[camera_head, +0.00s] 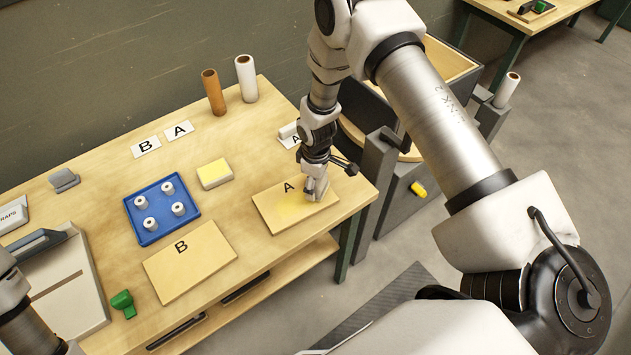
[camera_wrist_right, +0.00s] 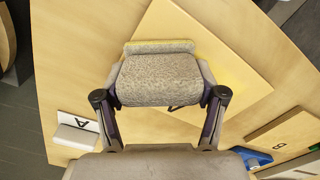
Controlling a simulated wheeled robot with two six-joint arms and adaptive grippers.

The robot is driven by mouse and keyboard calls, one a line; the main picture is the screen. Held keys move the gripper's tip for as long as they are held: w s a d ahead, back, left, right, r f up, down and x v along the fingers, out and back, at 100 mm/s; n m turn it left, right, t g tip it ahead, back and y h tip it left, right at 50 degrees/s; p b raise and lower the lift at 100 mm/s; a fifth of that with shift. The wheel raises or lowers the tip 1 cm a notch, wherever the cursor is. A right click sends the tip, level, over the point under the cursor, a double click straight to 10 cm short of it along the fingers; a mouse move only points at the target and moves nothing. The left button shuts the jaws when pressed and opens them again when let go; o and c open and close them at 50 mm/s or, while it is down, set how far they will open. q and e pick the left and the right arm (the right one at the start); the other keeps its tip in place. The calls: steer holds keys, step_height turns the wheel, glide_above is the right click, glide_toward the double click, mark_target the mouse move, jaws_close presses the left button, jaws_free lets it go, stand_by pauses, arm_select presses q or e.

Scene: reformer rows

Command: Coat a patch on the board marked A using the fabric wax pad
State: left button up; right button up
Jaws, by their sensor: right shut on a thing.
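The board marked A (camera_head: 270,211) lies flat on the table's right part, with a pale yellow patch on its surface. My right gripper (camera_head: 316,187) is over the right part of this board. In the right wrist view, my right gripper (camera_wrist_right: 160,95) is shut on a grey fabric pad (camera_wrist_right: 158,77). Yellow shows along the pad's far edge and on board A (camera_wrist_right: 190,22) beside it. The pad is low at the board, but I cannot tell whether it touches. A block with a yellow top (camera_head: 214,172) sits left of board A. My left gripper is out of view.
Board B (camera_head: 190,265) lies to the left. A blue tray (camera_head: 148,237) holds several white rolls. Cards A and B, two upright rolls (camera_head: 213,92), a grey block (camera_head: 64,179) and a green object (camera_head: 122,304) are also on the table. An A card (camera_wrist_right: 80,122) shows beside the board.

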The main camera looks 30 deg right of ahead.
step_height(320, 180, up, 4)
steer(key=shift+r+p, duration=0.1)
steer(key=shift+p, duration=1.15)
steer(key=shift+s+a+r+p, duration=0.1)
steer(key=shift+r+p, duration=0.2)
steer(key=shift+r, duration=0.05)
steer(key=shift+d+r+p, duration=0.2)
steer(key=shift+r+p, duration=0.6)
steer(key=shift+r, duration=0.55)
steer(key=shift+r+p, duration=0.25)
steer(key=shift+p, duration=0.05)
steer(key=shift+a, duration=0.1)
steer(key=shift+f, duration=0.1)
